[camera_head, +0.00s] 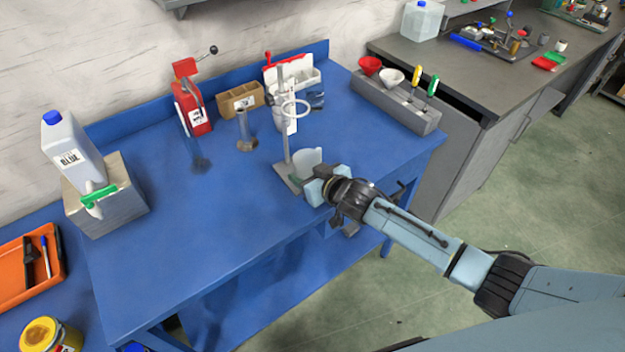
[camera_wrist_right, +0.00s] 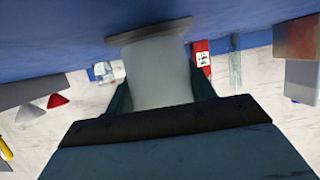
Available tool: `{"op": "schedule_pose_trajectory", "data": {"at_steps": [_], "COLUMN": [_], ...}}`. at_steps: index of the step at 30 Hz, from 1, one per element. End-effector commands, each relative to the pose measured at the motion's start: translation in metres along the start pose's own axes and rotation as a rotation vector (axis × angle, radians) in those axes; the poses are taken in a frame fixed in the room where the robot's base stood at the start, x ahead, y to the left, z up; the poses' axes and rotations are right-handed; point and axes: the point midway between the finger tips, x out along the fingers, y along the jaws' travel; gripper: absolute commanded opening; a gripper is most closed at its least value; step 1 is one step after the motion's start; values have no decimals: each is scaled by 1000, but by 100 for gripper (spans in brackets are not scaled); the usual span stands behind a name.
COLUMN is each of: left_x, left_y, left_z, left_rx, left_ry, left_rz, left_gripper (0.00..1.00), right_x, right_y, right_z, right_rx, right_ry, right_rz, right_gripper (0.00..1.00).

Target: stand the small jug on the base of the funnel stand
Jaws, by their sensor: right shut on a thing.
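The small jug (camera_head: 307,159) is pale and translucent. It looks upright, at the base of the funnel stand, just right of its post (camera_head: 284,125). My right gripper (camera_head: 315,178) is shut on the jug from the front right. In the right wrist view, where the table shows at the top, the jug (camera_wrist_right: 158,75) fills the gap between my fingers (camera_wrist_right: 160,95). The stand's grey base (camera_head: 283,180) is partly hidden by jug and gripper. I cannot tell whether the jug touches the base. The stand's white ring (camera_head: 295,109) is above the jug. My left gripper is out of view.
On the blue table (camera_head: 220,230), a glass cylinder (camera_head: 245,130), a red device (camera_head: 190,108) and a brown divided box (camera_head: 237,98) stand behind. A grey rack (camera_head: 395,105) with funnels is at the right. A blue-capped canister (camera_head: 72,150) is at the left. The table's front middle is clear.

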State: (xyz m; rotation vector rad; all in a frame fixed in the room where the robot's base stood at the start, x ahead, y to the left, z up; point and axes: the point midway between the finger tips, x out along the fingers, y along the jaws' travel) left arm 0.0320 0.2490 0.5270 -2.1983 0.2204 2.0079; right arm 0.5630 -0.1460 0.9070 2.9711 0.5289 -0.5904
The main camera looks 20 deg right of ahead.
Motion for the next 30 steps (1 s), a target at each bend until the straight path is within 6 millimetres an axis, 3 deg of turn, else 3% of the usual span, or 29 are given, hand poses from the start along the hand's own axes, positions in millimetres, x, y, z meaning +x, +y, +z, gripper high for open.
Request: {"op": "schedule_pose_trajectory", "data": {"at_steps": [15,30], "left_x": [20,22], "left_y": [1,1], "left_z": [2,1], "left_rx": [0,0], "left_ry": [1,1], "left_rz": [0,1], "left_gripper": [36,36], "right_x": [37,43], "right_y": [2,2], "right_z": [-12,-15], "right_rx": [-1,0], "right_ry": [1,1], "right_rz": [0,0], "right_gripper": [32,32]}}
